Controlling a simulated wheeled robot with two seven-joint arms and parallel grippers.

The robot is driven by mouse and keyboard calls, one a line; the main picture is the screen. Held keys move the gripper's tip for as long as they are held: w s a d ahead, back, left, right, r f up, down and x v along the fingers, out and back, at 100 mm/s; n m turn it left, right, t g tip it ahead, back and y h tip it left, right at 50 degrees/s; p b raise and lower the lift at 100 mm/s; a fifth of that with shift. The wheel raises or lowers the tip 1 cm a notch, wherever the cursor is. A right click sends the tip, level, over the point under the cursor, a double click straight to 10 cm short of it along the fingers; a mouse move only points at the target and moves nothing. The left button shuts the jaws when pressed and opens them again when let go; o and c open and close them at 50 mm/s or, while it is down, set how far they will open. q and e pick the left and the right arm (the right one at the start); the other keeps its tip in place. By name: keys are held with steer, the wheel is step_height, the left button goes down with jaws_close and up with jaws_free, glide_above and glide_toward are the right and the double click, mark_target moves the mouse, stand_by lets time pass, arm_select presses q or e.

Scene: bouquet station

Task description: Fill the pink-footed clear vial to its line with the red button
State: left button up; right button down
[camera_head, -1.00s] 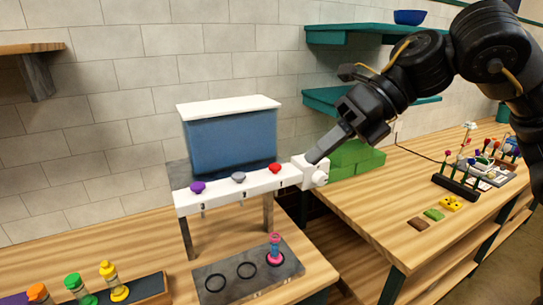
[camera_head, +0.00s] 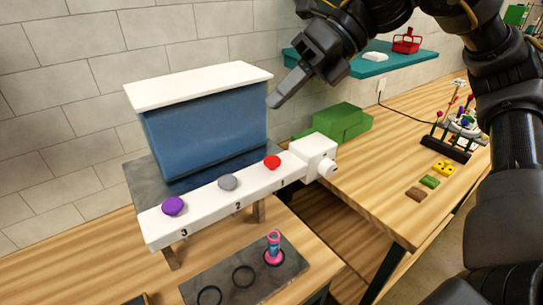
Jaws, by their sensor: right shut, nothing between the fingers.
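The clear vial (camera_head: 274,247) with a pink foot and pink rim stands upright in the rightmost ring of the dark plate (camera_head: 212,279), below the dispenser's white bar (camera_head: 205,204). Bluish liquid seems to show inside it; its fill line is too small to make out. The red button (camera_head: 272,162) sits on top of the bar near the label 1, right of the grey (camera_head: 228,182) and purple (camera_head: 173,206) buttons. My right gripper (camera_head: 274,102) is shut and empty, above the red button and apart from it. My left gripper is not in view.
The blue tank (camera_head: 205,130) with a white lid stands behind the bar. A white block with a knob (camera_head: 318,158) is at the bar's right end. Green boxes (camera_head: 342,123) stand behind it. A gap separates the two tables.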

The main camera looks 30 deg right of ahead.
steer(key=f+b, duration=0.1)
steer(key=w+f+b, duration=0.1)
steer(key=f+b, duration=0.1)
steer(key=shift+f, duration=0.3)
steer(key=b, duration=0.4)
glide_above(279, 160)
step_height(279, 160, down, 4)
steer(key=shift+w+f, duration=0.1)
steer(key=shift+f, duration=0.7)
arm_select(q)
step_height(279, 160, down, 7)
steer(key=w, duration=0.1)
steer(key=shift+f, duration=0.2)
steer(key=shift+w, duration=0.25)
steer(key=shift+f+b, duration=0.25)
steer(key=shift+b, duration=0.15)
arm_select(e)
steer(key=shift+f, duration=0.4)
